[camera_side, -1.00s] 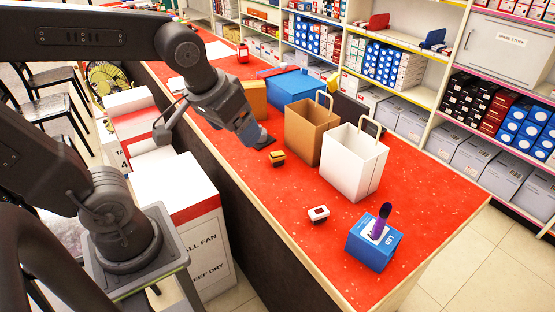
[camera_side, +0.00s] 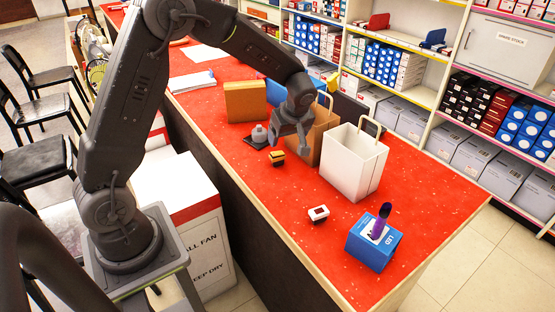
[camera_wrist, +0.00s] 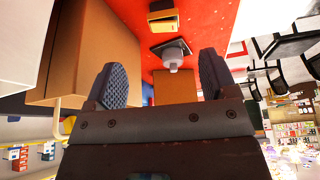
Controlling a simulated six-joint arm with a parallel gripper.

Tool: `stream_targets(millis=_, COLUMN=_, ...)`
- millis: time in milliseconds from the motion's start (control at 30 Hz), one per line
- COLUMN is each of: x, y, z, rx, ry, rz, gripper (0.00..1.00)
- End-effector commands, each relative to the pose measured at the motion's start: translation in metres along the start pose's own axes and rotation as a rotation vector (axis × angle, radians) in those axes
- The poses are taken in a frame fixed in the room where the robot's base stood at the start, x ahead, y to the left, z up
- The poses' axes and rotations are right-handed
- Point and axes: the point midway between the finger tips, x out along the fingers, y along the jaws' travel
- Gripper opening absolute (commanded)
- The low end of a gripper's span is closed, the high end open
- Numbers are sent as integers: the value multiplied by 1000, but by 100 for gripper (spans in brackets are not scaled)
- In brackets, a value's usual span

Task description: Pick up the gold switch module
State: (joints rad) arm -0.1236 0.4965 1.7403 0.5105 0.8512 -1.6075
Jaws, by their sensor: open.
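The gold switch module (camera_side: 277,157), a small gold and dark block, lies on the red counter in front of the brown paper bag. It also shows near the top of the wrist view (camera_wrist: 163,24). My gripper (camera_side: 290,144) is open and points down over the counter, just above and to the right of the module in the side view. In the wrist view my gripper (camera_wrist: 160,76) has its two fingers wide apart with nothing between them touching. The module lies beyond the fingertips there.
The brown bag (camera_side: 326,122) stands close beside my gripper, with a white bag (camera_side: 352,165) to its right. A grey object on a dark base (camera_side: 258,138) and a tan box (camera_side: 245,101) are behind the module. A white-and-red module (camera_side: 318,213) and blue box (camera_side: 374,246) lie nearer.

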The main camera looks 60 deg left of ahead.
Motion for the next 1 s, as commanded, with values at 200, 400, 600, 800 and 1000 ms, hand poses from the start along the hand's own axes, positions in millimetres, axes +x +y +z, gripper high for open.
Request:
stream_targets(millis=200, x=45, y=-2, z=1, rx=3, ry=-2, rz=-5, gripper=79)
stream_targets(millis=400, x=68, y=-1, z=0, rx=3, ry=-2, rz=-1, gripper=79)
stream_targets(millis=600, x=83, y=-3, z=0, rx=3, ry=-3, rz=-3, gripper=79)
stream_targets(millis=800, x=113, y=-5, z=0, rx=4, ry=-3, rz=-4, gripper=79)
stream_targets(millis=1000, x=124, y=-4, z=0, rx=2, ry=-3, rz=0, gripper=79)
